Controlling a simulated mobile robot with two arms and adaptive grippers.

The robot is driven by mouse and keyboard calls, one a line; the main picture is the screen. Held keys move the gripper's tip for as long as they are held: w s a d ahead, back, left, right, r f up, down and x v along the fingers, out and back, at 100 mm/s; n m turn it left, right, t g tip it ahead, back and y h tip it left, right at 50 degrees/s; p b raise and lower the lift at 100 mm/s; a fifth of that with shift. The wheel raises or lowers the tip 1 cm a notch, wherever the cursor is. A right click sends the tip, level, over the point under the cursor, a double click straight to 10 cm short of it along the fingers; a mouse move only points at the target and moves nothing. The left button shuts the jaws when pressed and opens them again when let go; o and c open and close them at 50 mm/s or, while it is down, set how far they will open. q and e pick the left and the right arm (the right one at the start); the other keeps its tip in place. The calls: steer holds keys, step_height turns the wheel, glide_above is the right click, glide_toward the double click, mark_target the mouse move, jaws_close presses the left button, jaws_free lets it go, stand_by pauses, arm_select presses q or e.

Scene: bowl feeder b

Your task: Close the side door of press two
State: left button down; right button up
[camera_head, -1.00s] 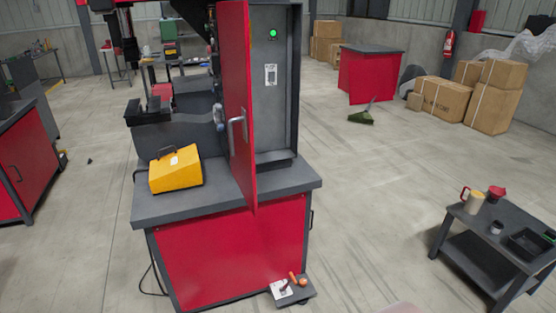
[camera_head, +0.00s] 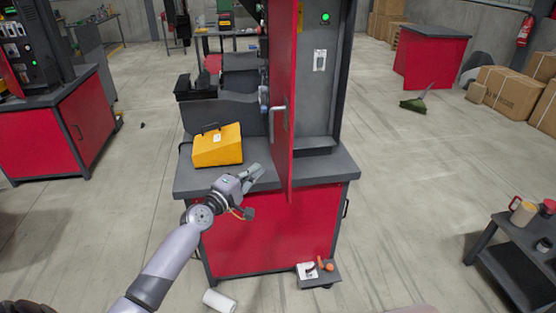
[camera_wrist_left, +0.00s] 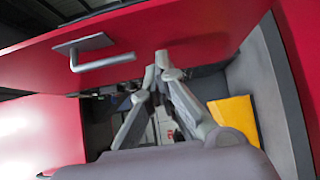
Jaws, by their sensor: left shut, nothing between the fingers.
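The red side door (camera_head: 283,75) of the press stands open, swung out toward me over the bench, nearly edge-on. A metal handle (camera_head: 279,119) is on its left face. The grey press cabinet (camera_head: 318,100) with a green light is open to its right. My left gripper (camera_head: 257,171) is shut and empty, low over the bench front, just left of the door. In the left wrist view, the red door (camera_wrist_left: 205,35) and its handle (camera_wrist_left: 95,52) lie just beyond the fingertips (camera_wrist_left: 160,58); contact cannot be told. My right gripper is not in view.
A yellow case (camera_head: 218,147) sits on the grey bench top (camera_head: 335,165) left of the door, near my left gripper. A small stand with tools (camera_head: 318,274) is at the bench foot. A dark side table (camera_head: 520,240) stands right. Open floor lies on both sides.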

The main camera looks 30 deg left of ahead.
arm_select(q)
glide_toward(286, 153)
steer(key=w+a, duration=0.2)
steer(key=a, duration=0.1)
steer(key=w+d, duration=0.1)
steer(key=w+d+p, duration=0.1)
steer(key=d, duration=0.1)
steer(key=shift+w+d+r, duration=0.15)
steer(key=shift+w+d, duration=0.1)
steer(key=shift+w, duration=0.1)
steer(key=shift+d, duration=0.1)
